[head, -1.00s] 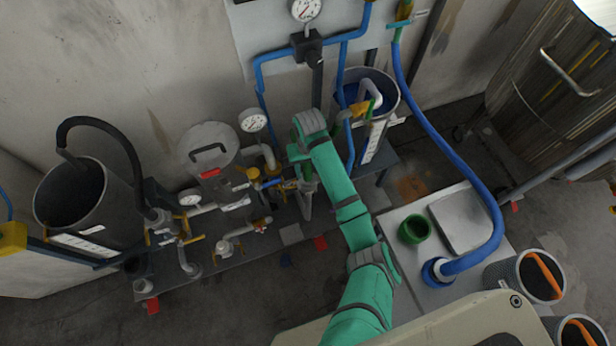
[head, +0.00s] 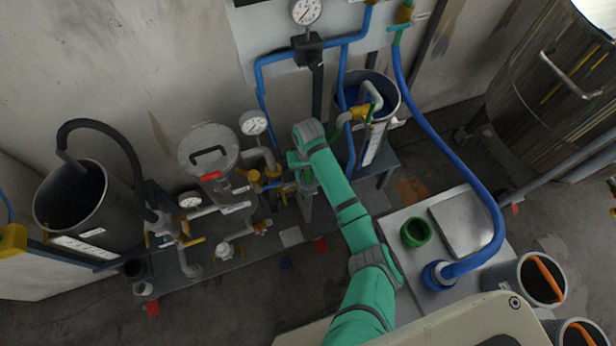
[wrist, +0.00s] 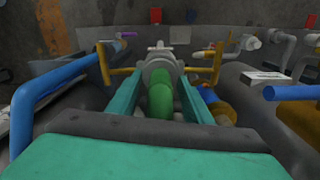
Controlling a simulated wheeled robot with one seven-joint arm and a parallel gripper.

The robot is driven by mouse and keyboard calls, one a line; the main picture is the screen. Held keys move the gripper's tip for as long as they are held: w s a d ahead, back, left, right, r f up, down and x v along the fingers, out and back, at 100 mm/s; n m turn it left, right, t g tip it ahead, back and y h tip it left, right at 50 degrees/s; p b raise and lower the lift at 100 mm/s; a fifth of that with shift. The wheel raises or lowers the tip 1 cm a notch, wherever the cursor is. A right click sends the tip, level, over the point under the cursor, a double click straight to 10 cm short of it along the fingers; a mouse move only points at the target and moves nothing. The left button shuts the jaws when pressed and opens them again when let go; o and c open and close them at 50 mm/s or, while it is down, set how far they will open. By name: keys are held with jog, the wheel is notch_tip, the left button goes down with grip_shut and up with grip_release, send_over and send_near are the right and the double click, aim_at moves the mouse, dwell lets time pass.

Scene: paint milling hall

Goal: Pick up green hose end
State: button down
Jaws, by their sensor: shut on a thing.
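The green hose end (wrist: 160,102) sits between the two teal fingers of my gripper (wrist: 158,88) in the wrist view. The fingers are closed on its sides. A round grey fitting (wrist: 160,70) lies straight ahead of the hose end; whether they touch, I cannot tell. In the head view my gripper (head: 300,172) is low over the pipework, left of the blue-filled bucket, and my wrist hides most of what it holds. A short green curved piece (head: 340,130) shows beside the bucket.
A lidded grey tank (head: 208,150), gauges and yellow-handled valves crowd the left of my gripper. The bucket (head: 385,88) stands close on the right.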

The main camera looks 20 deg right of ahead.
notch_tip(320, 180, up, 12)
jog(key=shift+w+r, duration=0.15)
jog(key=shift+r, duration=0.45)
jog(key=shift+d+r, duration=0.2)
jog(key=shift+r, duration=0.2)
jog(key=shift+a+r, duration=0.15)
jog(key=shift+r, duration=0.65)
jog(key=shift+s+r, duration=0.2)
jog(key=shift+r, duration=0.25)
